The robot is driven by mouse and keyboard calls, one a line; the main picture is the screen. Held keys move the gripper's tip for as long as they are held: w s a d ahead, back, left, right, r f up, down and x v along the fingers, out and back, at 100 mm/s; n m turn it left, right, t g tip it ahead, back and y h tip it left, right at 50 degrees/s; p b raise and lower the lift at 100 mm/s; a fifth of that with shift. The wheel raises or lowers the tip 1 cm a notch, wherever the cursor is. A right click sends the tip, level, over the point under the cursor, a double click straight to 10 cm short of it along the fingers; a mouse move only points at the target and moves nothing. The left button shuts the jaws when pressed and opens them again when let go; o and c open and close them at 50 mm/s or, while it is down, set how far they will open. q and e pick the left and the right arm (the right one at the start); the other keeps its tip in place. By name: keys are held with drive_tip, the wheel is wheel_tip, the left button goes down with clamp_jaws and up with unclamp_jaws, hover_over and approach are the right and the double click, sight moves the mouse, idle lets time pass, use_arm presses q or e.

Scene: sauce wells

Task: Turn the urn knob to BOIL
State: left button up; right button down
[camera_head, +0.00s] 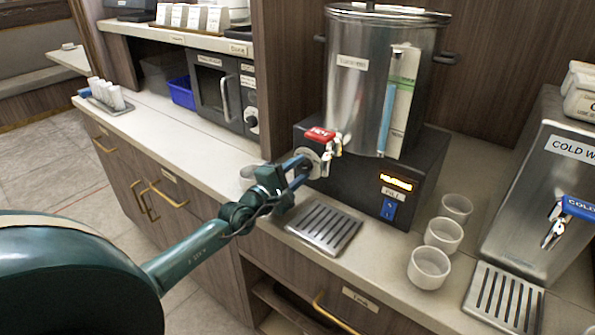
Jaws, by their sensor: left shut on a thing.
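The steel urn (352,85) stands on a black base (350,185) on the counter, with a red-handled tap (320,134) at its front. The urn knob (316,163) is at the left of the base front, with a pale disc around it. My left gripper (303,165) reaches in from the left and is shut on the knob. The gripper hides most of the knob, and I cannot read its setting or marks. A lit orange display (397,182) and a blue switch (388,209) are on the base front to the right. My right gripper is not in view.
A slotted drip tray (323,230) lies below the tap. Several white cups (429,268) stand to its right. The cold water dispenser (563,170) is at the far right, with its own drip tray (503,300).

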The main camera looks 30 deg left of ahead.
use_arm(q)
drive_tip(key=o, duration=1)
drive_tip(key=shift+c, duration=0.2)
drive_tip(key=shift+s, duration=0.15)
drive_tip(key=s+a+b, duration=0.1)
drive_tip(key=s, duration=1.1)
drive_tip(key=shift+s+a+f, duration=0.3)
drive_tip(key=shift+s+f, duration=0.1)
drive_tip(key=shift+f, duration=0.05)
